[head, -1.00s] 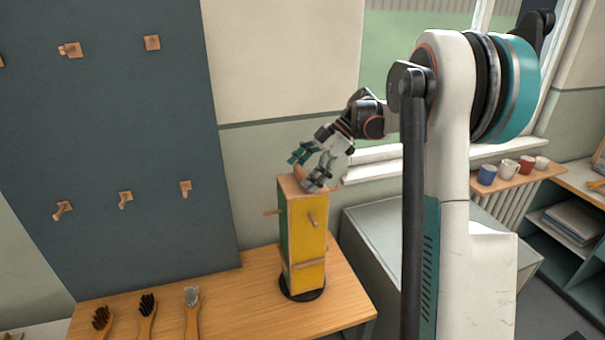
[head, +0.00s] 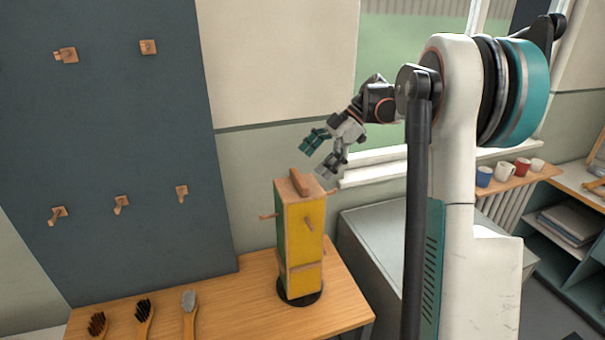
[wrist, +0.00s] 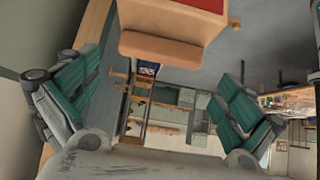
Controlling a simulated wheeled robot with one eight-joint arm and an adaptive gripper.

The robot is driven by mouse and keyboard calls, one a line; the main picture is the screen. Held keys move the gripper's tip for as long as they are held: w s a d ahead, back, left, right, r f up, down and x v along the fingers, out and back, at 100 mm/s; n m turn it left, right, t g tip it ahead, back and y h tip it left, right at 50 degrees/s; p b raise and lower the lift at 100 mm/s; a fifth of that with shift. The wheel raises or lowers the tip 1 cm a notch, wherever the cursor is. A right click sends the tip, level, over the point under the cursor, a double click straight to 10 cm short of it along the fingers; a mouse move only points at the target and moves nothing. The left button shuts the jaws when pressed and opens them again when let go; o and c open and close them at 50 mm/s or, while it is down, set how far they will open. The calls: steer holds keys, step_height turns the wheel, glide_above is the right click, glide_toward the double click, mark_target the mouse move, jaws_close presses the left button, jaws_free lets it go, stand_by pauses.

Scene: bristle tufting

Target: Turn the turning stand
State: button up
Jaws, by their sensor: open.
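The turning stand (head: 304,235) is a tall box on a black round base (head: 300,294) on the wooden table. Its yellow face points toward the head camera, and a narrow green face shows on its left. Wooden pegs stick out of its sides, and a wooden handle bar (head: 300,183) stands on its top. My gripper (head: 323,156) is open and empty, above and slightly right of the handle, apart from it. In the wrist view, my open fingers (wrist: 155,110) are spread wide. A wooden part of the stand (wrist: 165,48) and a red face (wrist: 188,4) show at the top.
Several brushes (head: 190,312) lie at the table's front left. A dark wall panel (head: 110,130) with wooden pegs stands behind. A grey cabinet (head: 370,225) is right of the table, and mugs stand on a shelf (head: 515,180) farther right.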

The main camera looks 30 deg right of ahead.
steer(key=v, duration=0.6)
stand_by(0.4)
